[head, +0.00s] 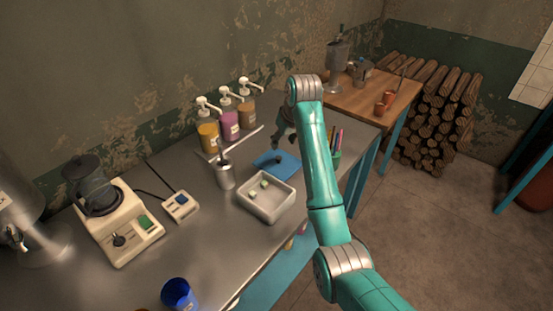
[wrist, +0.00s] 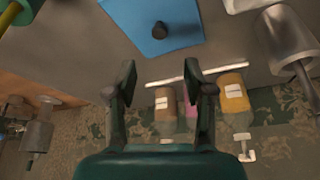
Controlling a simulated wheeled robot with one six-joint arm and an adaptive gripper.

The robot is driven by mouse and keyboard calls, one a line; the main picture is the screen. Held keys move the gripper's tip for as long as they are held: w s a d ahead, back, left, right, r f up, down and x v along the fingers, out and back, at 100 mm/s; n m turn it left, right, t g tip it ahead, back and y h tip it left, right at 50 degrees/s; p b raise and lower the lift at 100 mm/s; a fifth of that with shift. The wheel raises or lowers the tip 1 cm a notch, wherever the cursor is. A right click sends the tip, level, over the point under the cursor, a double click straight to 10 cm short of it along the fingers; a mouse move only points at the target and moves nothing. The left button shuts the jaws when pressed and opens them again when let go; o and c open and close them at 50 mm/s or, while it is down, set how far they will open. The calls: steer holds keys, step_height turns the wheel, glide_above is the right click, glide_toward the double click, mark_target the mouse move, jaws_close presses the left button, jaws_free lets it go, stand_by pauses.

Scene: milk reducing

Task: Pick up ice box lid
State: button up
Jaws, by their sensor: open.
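The ice box lid (head: 268,157) is a flat blue square with a dark round knob. It lies on the metal counter, just behind the open ice box (head: 250,207). The lid also shows at the top of the wrist view (wrist: 185,22), with its knob (wrist: 160,29) beyond the space between my fingertips. My gripper (wrist: 160,80) is open and empty, its two fingers apart. In the head view my gripper (head: 284,133) is above the counter near the lid, partly hidden by my arm. The ice box is a pale tray with greenish cubes in it.
Several pump bottles (head: 229,124) stand behind the lid. A metal cup (head: 224,174) with a long pale stick is left of it. A pen holder (head: 335,158) stands right, near the counter edge. A small scale (head: 180,206) and a blue cup (head: 178,293) are farther left.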

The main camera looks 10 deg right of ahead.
mark_target(279, 157)
steer(key=x, duration=0.4)
steer(key=shift+s+x, duration=0.2)
steer(key=shift+x, duration=2.45)
steer(key=shift+d+f, duration=0.1)
jaws_close()
